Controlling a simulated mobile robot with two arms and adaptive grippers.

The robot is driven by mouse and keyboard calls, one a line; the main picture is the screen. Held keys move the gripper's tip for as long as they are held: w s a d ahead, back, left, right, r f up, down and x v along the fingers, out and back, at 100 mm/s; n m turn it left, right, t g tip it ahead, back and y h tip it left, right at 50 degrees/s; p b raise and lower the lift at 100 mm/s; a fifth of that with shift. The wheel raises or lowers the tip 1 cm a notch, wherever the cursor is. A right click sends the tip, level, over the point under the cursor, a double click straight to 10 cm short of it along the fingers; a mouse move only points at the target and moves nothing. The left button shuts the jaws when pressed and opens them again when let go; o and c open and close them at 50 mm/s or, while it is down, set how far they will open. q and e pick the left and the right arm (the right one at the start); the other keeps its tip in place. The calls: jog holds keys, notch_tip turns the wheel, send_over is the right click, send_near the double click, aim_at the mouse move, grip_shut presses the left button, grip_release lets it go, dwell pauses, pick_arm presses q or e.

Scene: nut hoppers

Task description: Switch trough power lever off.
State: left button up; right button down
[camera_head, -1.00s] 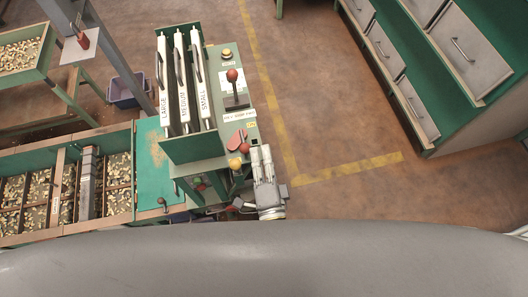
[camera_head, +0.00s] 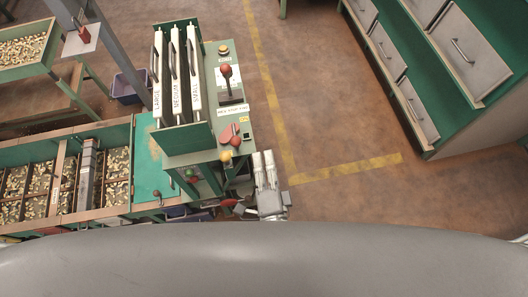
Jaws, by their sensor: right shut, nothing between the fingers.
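The green control console (camera_head: 240,165) stands left of centre, with a black lever topped by a red ball (camera_head: 225,71) on its upper panel. Nearer me are a red paddle-shaped handle (camera_head: 231,134) and a yellow knob (camera_head: 225,156). The labels there are too small to read, so I cannot tell which control is the trough power lever. My right gripper (camera_head: 264,157) is shut and empty, just right of the console's near end. It appears apart from the handle and knob. My left gripper is not in view.
The trough (camera_head: 100,137) of nuts extends left. Floor between, with yellow tape (camera_head: 345,170), is clear.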

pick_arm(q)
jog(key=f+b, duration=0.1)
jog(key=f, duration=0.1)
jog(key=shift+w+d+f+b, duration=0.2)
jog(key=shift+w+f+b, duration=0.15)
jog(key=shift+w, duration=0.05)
pick_arm(e)
jog(key=s+a, duration=0.3)
jog(key=s, duration=0.3)
jog(key=shift+f, duration=0.25)
